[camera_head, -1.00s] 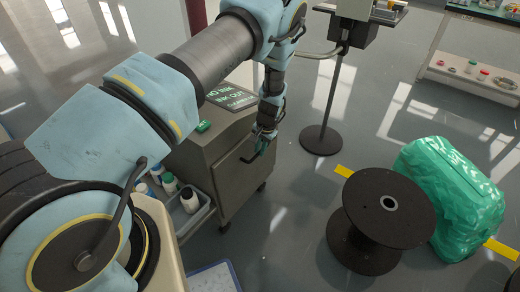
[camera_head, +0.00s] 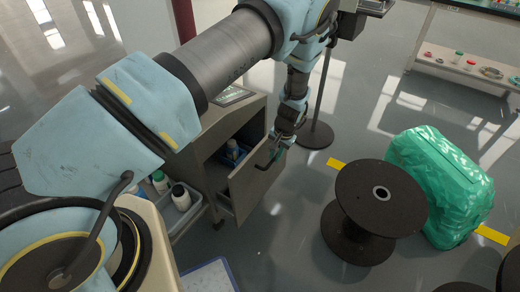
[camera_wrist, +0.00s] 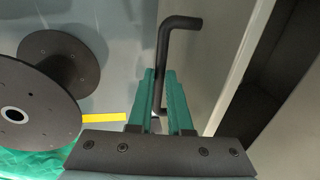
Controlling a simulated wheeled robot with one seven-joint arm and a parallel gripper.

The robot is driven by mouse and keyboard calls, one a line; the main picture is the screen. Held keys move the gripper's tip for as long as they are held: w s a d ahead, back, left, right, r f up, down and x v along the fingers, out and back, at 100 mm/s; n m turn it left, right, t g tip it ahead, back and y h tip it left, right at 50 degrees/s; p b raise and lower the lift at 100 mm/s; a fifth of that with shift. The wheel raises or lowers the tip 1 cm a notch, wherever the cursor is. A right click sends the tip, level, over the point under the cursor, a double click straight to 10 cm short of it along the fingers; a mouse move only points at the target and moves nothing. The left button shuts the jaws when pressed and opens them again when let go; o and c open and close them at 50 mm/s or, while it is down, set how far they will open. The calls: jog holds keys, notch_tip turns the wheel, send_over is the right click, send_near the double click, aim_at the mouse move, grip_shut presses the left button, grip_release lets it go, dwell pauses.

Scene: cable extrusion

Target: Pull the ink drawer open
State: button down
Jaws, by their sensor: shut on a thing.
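The ink drawer (camera_head: 250,186) is a grey front on the dark grey cabinet (camera_head: 212,150). It stands partly out from the cabinet, with a dark gap behind it. A blue item (camera_head: 233,152) shows inside the opening. My gripper (camera_head: 277,146) is at the drawer's outer face. In the wrist view, the green fingers of my gripper (camera_wrist: 161,98) are shut on the black bar handle (camera_wrist: 173,48). The drawer front also shows in the wrist view (camera_wrist: 225,60), right of the handle. My arm hides part of the cabinet top.
A black spool (camera_head: 380,200) and a green wrapped bundle (camera_head: 440,185) stand on the floor at right. A stand with a round base (camera_head: 316,134) is behind my gripper. A tray of bottles (camera_head: 180,205) is left of the cabinet. Floor in front of the drawer is clear.

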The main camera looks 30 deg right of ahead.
jog(key=s+d+b, duration=0.1)
jog(key=s+d, duration=0.3)
jog(key=s, duration=0.4)
jog(key=s+d+b, duration=0.2)
jog(key=s+d, duration=0.3)
jog(key=s, duration=0.4)
jog(key=shift+d, duration=0.2)
jog(key=c, duration=0.8)
grip_release()
jog(key=shift+c, duration=0.2)
notch_tip(320, 180, up, 11)
jog(key=s+d+b, duration=0.1)
jog(key=shift+s+f, duration=0.2)
jog(key=shift+s, duration=0.2)
